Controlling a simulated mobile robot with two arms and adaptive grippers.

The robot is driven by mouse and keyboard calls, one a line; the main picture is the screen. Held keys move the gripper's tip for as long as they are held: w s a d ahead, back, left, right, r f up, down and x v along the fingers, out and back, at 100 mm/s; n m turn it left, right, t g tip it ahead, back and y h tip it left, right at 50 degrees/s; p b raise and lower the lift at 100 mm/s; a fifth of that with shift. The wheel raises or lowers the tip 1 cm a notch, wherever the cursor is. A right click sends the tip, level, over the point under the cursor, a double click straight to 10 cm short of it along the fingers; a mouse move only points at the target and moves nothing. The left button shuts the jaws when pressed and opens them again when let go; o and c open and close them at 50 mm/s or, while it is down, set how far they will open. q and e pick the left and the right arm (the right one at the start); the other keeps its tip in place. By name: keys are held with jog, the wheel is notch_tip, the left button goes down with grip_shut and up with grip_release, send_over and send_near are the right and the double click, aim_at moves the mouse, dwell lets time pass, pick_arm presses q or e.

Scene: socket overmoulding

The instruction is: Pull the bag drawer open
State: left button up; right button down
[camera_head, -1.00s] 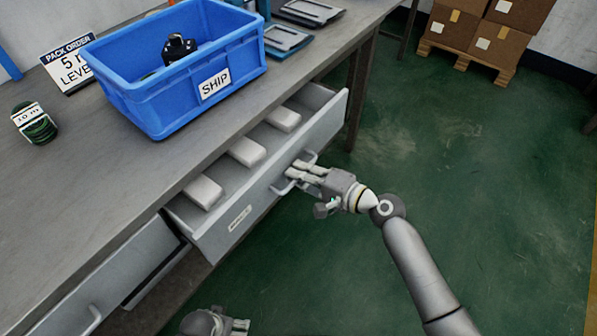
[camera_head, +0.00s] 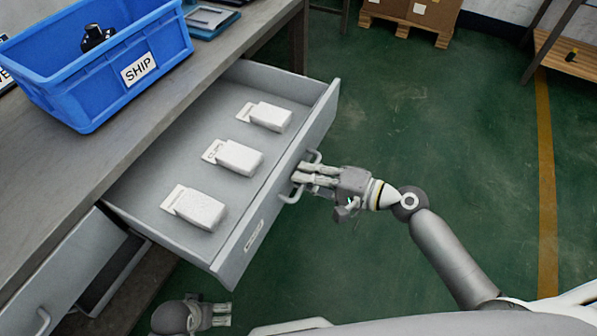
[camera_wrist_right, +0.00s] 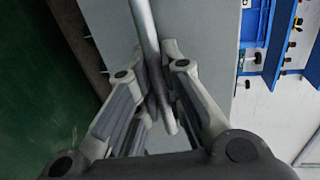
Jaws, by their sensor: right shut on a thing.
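The bag drawer (camera_head: 230,262) is pulled well out from under the workbench in the head view. Three white bags (camera_head: 195,207) lie in a row inside it. My right gripper (camera_head: 306,175) is shut on the drawer's handle (camera_head: 290,194) at the middle of its front. In the right wrist view the handle bar (camera_wrist_right: 150,60) runs between the fingers (camera_wrist_right: 160,100). My left gripper (camera_head: 222,314) is low at the bottom of the head view, apart from the drawer; its finger opening is too small to judge.
A blue SHIP bin (camera_head: 60,75) with a dark item (camera_head: 95,37) stands on the workbench (camera_head: 120,140). A second drawer (camera_head: 75,270), slightly open, is at lower left. Boxes on a pallet (camera_head: 405,28) stand at the back. The green floor to the right is clear.

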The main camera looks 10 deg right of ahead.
dwell(0.3)
jog(key=c, duration=1.5)
grip_release()
jog(key=shift+c, duration=0.2)
jog(key=shift+d, duration=0.1)
jog(key=v, duration=1.2)
jog(key=shift+f, duration=0.15)
